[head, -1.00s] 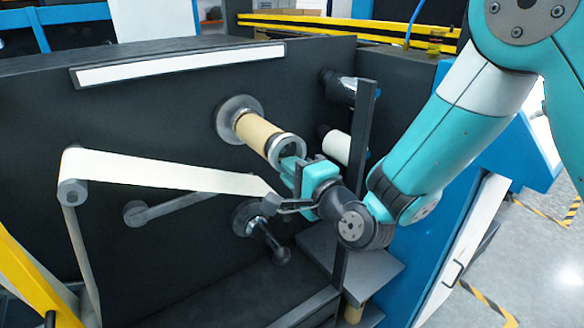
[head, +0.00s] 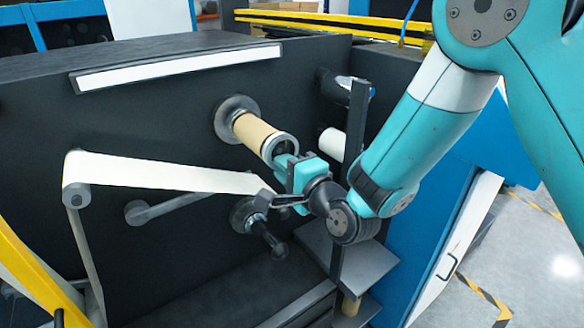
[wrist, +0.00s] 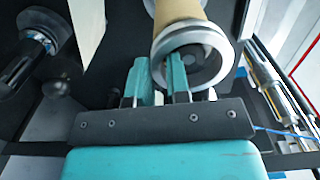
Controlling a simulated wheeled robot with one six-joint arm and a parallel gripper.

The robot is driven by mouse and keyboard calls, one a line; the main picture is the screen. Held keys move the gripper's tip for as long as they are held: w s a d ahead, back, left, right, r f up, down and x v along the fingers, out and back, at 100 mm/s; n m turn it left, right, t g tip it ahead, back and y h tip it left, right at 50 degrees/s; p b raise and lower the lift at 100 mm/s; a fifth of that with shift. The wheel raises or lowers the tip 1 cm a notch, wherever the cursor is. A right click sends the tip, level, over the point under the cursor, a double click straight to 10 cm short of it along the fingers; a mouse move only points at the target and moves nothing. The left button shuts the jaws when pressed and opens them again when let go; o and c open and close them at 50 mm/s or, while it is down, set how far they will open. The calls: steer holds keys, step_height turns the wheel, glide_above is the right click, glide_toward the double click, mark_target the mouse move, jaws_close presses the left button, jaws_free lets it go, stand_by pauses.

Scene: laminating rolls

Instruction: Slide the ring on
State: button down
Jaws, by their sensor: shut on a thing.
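The ring (head: 284,138) is a pale silvery band at the free end of a tan cardboard core (head: 254,131). The core sits on a shaft that sticks out from a round grey flange (head: 229,112) on the dark machine wall. In the wrist view, the ring (wrist: 227,62) is large, with its hollow facing the camera and the core (wrist: 178,12) behind it. My gripper (wrist: 160,78) is shut on the ring's near rim, with one finger inside the ring and one outside. I cannot tell how far the ring reaches over the core, as the fingers hide part of it.
A white web (head: 165,172) runs from a roller at the left to below my gripper. A dark upright post (head: 354,130) and a small white roll (head: 331,143) stand close to the right. A dark hub with a shaft (head: 266,233) sits below.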

steer(key=shift+w+r, duration=0.2)
steer(key=shift+w, duration=0.2)
steer(key=shift+a, duration=0.1)
